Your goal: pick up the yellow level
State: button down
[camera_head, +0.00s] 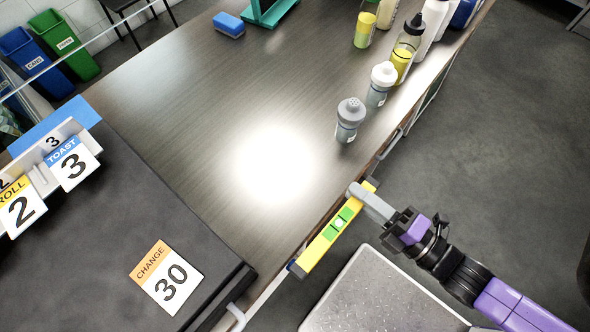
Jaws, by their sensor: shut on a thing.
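The yellow level (318,249) is a long bar with green vial windows near its middle and dark end caps. It lies diagonally in the picture along the right edge of the dark table (190,90). My gripper (362,195) comes in from the lower right and is shut on the level near its upper right end. The fingertips partly hide that end. Whether the level touches the table edge or hangs just beside it, I cannot tell.
A grey shaker (349,119), a white-capped bottle (380,84) and several other bottles stand along the table's right edge. A black slab with a "CHANGE 30" card (166,278) is at lower left. A grey speckled surface (385,295) lies below my gripper. A blue sponge (229,25) is far back.

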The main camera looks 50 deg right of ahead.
jog(key=shift+s, duration=1.55)
jog(key=shift+f, duration=0.1)
